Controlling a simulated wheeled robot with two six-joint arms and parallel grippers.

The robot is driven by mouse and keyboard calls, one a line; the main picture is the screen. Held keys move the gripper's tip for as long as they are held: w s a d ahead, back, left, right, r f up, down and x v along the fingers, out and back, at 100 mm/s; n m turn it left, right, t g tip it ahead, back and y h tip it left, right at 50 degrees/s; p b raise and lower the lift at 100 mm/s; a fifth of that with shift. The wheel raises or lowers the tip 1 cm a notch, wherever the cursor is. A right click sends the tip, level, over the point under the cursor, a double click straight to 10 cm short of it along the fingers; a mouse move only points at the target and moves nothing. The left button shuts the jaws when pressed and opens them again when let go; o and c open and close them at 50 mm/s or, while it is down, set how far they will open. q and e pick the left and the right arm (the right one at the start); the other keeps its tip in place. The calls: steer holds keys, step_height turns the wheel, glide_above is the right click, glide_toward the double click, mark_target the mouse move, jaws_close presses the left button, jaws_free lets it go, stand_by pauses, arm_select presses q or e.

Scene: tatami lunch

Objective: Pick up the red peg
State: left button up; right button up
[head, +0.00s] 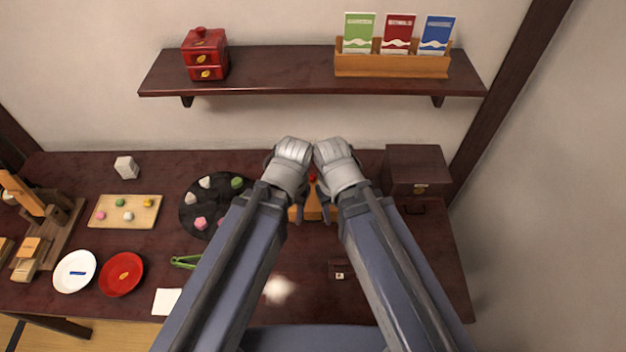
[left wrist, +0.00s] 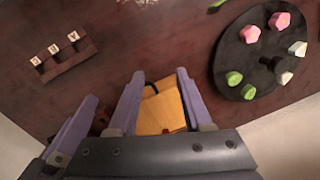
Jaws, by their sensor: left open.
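A small red peg (head: 312,178) shows in the head view in the gap between my two hands, at the top of an orange-yellow wooden block (head: 313,205). In the left wrist view a speck of red (left wrist: 167,131) shows at the near edge of the wooden block (left wrist: 160,112), mostly hidden by my gripper body. My left gripper (head: 285,185) is open, its two fingers on either side of the block in the left wrist view (left wrist: 160,75). I see nothing held in it. My right gripper (head: 338,180) is close beside it; its fingertips are mostly hidden.
A dark round plate (head: 184,215) with several sweets lies left of my arms. A dark drawer box (head: 415,168) stands on the right. A small rack with white tiles (left wrist: 64,58) shows in the left wrist view. A shelf (head: 280,70) hangs above the table.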

mark_target(313, 176)
arm_select(q)
steer(key=shift+o, duration=0.6)
steer(key=shift+w, duration=0.15)
steer(key=w+d+t, duration=0.1)
steer(key=w+d, duration=0.1)
steer(key=w, duration=0.3)
steer(key=w+d+n+t+h, duration=0.1)
steer(key=w, duration=0.5)
steer(key=w+d+t+b, duration=0.1)
steer(key=w+d, duration=0.1)
steer(key=w, duration=0.4)
steer(key=shift+d+f+n+h, duration=0.25)
steer(key=shift+d+n+h, duration=0.05)
steer(key=shift+d+h, duration=0.1)
steer(key=shift+b+x, duration=1.3)
steer(key=shift+b, duration=0.1)
arm_select(e)
steer(key=shift+f, duration=1.9)
arm_select(q)
steer(key=shift+f, duration=0.15)
steer(key=b+x, duration=0.5)
steer(key=shift+s+a+f, duration=0.1)
steer(key=shift+s+a, duration=0.1)
arm_select(e)
step_height(313, 176, down, 5)
steer(key=shift+f, duration=0.1)
arm_select(q)
jaws_close()
